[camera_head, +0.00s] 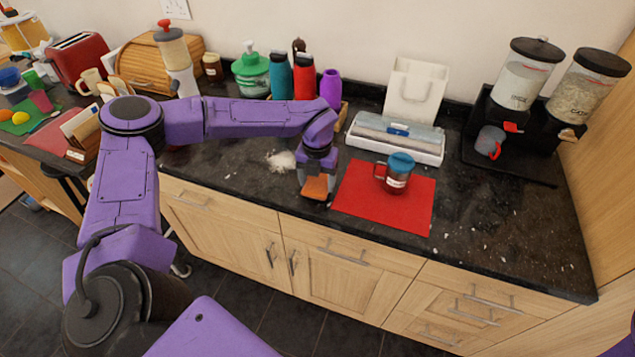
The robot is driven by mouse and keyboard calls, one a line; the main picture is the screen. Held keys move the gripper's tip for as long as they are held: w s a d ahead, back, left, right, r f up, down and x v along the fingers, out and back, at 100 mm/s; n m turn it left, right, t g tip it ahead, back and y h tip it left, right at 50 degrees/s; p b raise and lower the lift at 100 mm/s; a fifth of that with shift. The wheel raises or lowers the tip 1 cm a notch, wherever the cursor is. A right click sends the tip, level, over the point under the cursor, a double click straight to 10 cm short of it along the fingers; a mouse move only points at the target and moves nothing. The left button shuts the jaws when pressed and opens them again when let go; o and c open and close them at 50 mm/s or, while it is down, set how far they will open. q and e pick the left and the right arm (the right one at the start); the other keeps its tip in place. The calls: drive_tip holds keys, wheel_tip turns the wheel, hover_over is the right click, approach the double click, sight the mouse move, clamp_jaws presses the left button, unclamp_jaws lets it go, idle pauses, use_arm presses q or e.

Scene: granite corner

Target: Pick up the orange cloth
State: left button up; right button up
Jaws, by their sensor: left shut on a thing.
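My left arm reaches across from the left, and its gripper (316,201) points down over the front part of the dark countertop. The orange cloth (315,187) shows as a small orange patch at the jaws, and the gripper is shut on it. The gripper is just left of a red mat. Most of the cloth is hidden by the gripper, and I cannot tell whether it still touches the counter. My right gripper is not in view; only a bit of purple shows at the lower right edge.
A mug with a blue lid (397,172) stands on the red mat (360,205). A white spill (281,160) lies left of the gripper. Bottles (304,78) and a white tray (385,137) stand behind. Dispensers (525,75) are at the right. The counter's front right is mostly clear.

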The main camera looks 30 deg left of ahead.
use_arm(q)
drive_tip(key=s+d+r+b, duration=0.6)
drive_tip(key=s+d+r, duration=0.2)
drive_tip(key=s+r, duration=0.3)
drive_tip(key=shift+s+r, duration=0.3)
drive_tip(key=shift+r, duration=0.35)
